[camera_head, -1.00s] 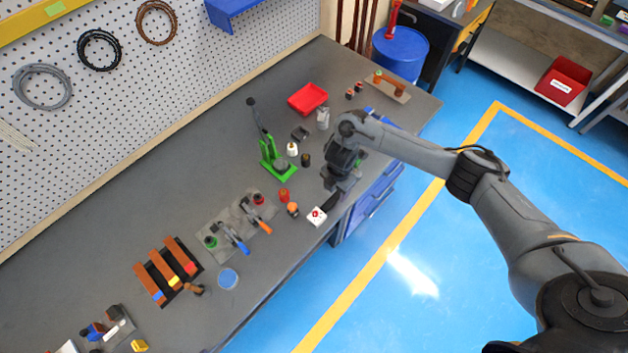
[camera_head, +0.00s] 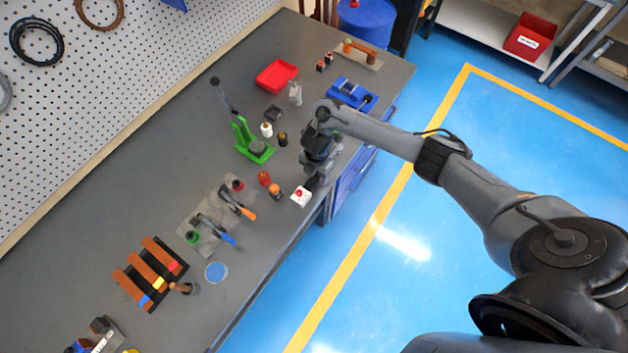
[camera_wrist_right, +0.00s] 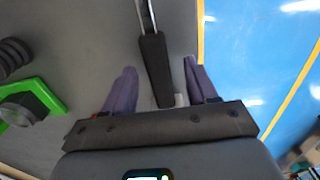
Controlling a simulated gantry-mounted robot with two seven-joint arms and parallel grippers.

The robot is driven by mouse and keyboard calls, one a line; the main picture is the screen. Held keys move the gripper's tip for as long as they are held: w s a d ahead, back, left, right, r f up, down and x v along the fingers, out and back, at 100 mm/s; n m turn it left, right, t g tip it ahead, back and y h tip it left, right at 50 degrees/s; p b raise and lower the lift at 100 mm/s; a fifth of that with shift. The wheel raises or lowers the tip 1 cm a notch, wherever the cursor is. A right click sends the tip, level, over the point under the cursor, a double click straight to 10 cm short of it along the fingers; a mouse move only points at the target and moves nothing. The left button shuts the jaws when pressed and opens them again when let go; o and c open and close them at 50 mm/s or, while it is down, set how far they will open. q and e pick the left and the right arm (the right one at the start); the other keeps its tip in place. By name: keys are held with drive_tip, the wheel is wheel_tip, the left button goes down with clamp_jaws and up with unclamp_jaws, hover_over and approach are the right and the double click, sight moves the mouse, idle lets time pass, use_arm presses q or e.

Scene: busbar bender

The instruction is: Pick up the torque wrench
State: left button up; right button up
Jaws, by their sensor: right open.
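The torque wrench (camera_wrist_right: 156,65) shows in the right wrist view as a black handle with a thin metal shaft running up out of the picture. It lies over the grey bench top, near the bench edge. My right gripper (camera_wrist_right: 161,86) is open, with one purple finger on each side of the handle's lower part. The fingers look apart from the handle, and I cannot tell the height gap. In the head view my right gripper (camera_head: 314,170) is over the front edge of the bench, and the wrench is mostly hidden there. My left gripper is not in view.
A green bender (camera_head: 254,146) stands left of my right gripper; it also shows in the wrist view (camera_wrist_right: 38,104). A white box with a red button (camera_head: 300,196) sits close below the gripper. A blue device (camera_head: 350,94) and red tray (camera_head: 277,75) lie beyond.

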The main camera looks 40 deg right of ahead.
drive_tip(key=shift+f, duration=0.75)
clamp_jaws()
drive_tip(key=shift+w+r, duration=0.1)
drive_tip(key=shift+r, duration=0.05)
